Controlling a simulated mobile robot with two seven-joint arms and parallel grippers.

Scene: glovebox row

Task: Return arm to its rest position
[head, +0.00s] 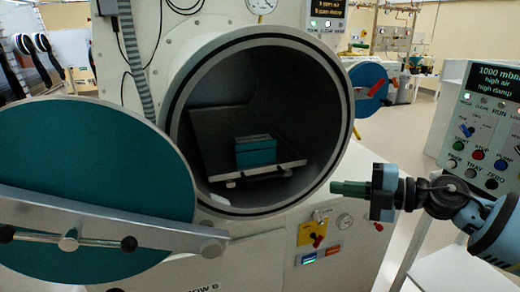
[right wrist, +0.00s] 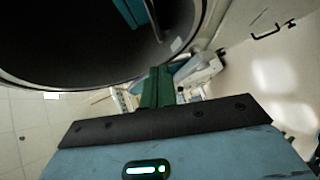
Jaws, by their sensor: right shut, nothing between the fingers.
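My right gripper (head: 350,188) is shut and empty, out in front of the chamber's right rim. Its green fingers (right wrist: 157,88) also show closed together in the right wrist view, with the dark chamber opening beyond them. The round antechamber (head: 325,125) is open. Inside it a teal box (head: 256,152) sits on a tray (head: 285,168). The large teal round door (head: 90,170) with its grey bar handle (head: 120,228) is swung out to the left. My left gripper is not in view.
A control panel (head: 492,130) with a lit display and buttons stands at the right, close to my right arm. A yellow switch plate (head: 306,235) is on the cabinet front below the chamber. A smaller blue round door (head: 369,88) is farther back.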

